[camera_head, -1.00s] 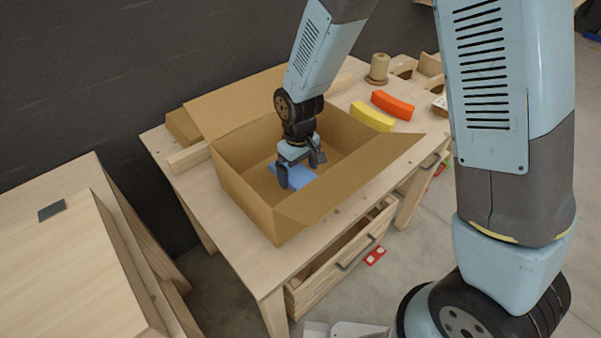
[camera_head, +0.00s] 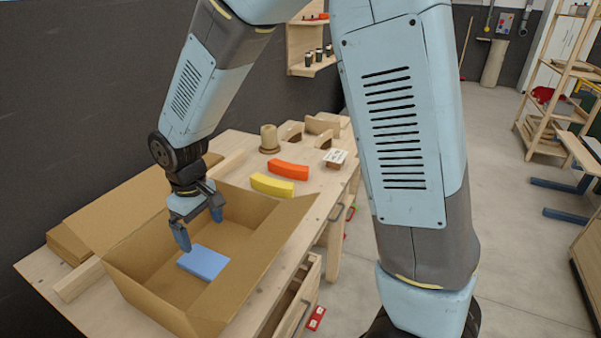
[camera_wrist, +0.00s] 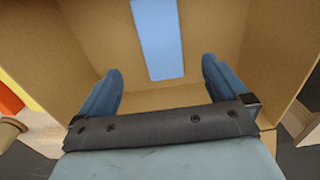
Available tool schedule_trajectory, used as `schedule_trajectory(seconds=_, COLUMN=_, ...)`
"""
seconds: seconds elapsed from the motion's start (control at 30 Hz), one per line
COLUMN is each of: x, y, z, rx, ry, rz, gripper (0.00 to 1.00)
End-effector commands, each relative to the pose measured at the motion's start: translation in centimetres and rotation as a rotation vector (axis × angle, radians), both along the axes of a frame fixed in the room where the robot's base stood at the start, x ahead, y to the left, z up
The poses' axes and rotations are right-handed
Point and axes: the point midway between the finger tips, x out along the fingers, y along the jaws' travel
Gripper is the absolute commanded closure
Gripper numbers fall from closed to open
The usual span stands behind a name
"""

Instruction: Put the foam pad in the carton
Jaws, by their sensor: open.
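The blue foam pad (camera_head: 203,262) lies flat on the floor of the open cardboard carton (camera_head: 150,303). In the wrist view the pad (camera_wrist: 158,40) shows ahead of my fingertips, with a gap between it and them. My gripper (camera_head: 200,232) is open and empty, its two fingers (camera_wrist: 160,80) spread wide. It is above the pad, within or just over the carton's opening. The carton stands on the wooden workbench with its flaps folded out.
A spool (camera_head: 269,138) and wooden forms stand farther back. A drawer (camera_head: 300,300) is pulled out below the bench's front edge.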

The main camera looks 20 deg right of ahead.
Motion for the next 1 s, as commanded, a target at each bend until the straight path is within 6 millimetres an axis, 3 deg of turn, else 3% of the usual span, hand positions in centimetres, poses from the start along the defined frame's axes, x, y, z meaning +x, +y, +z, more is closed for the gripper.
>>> schedule_trajectory(seconds=0.17, x=0.5, y=-1.5, z=1.5, rx=0.013, ry=-0.019, rz=-0.036, gripper=0.0)
schedule_trajectory(seconds=0.57, x=1.3, y=-10.2, z=9.1, rx=0.073, ry=-0.119, rz=-0.237, gripper=0.0)
schedule_trajectory(seconds=1.0, x=-1.3, y=-19.7, z=15.8, rx=0.131, ry=-0.238, rz=-0.465, gripper=0.0)
